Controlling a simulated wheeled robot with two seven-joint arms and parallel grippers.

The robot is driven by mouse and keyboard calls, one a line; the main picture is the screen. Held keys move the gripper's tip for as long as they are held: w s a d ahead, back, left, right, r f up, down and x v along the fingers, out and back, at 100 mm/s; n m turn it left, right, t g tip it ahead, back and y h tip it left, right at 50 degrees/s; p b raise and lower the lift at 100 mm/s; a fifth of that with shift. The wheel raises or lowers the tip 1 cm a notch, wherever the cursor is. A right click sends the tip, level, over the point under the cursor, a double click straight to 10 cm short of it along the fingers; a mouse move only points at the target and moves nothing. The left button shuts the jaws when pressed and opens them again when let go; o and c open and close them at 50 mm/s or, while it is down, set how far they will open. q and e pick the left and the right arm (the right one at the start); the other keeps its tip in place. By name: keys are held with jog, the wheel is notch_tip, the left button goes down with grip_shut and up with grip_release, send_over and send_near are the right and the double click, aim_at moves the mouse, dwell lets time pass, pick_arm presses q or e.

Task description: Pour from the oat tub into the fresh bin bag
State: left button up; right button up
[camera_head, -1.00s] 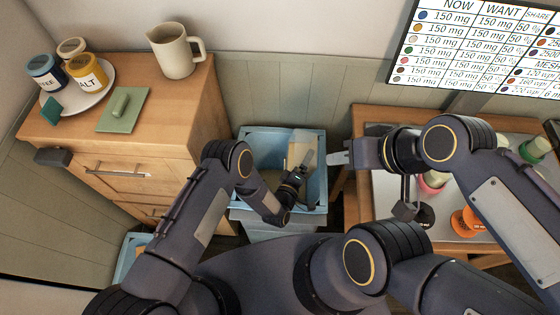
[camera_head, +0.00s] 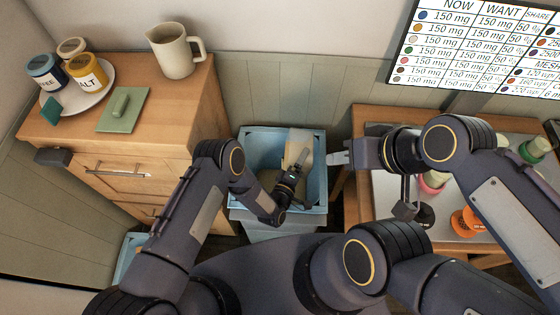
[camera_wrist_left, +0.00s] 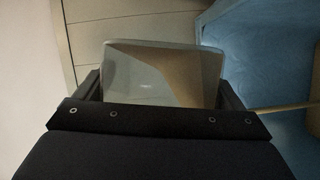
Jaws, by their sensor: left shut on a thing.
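The oat tub (camera_head: 297,146) is a pale, translucent container with tan contents, held over the bin's opening. In the left wrist view the tub (camera_wrist_left: 160,75) sits between the fingers, and the tan contents lie on a slant to its right side, so it looks tilted. My left gripper (camera_head: 299,166) is shut on it. The fresh bin bag (camera_head: 264,150) is light blue and lines the bin; it also shows in the left wrist view (camera_wrist_left: 255,60). My right gripper (camera_head: 341,157) is beside the bin's right rim; its finger gap cannot be made out.
A wooden cabinet (camera_head: 175,122) on the left carries a tray of jars (camera_head: 92,98), a green board (camera_head: 123,110) and a cream jug (camera_head: 175,50). A table (camera_head: 372,115) with cups stands at the right. A thin tan strip (camera_wrist_left: 285,108) beside the tub is unclear.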

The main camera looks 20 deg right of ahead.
pick_arm(q)
jog(key=shift+a+r+n, duration=0.1)
jog(key=shift+r+n, duration=0.05)
jog(key=shift+n, duration=0.15)
dwell(0.8)
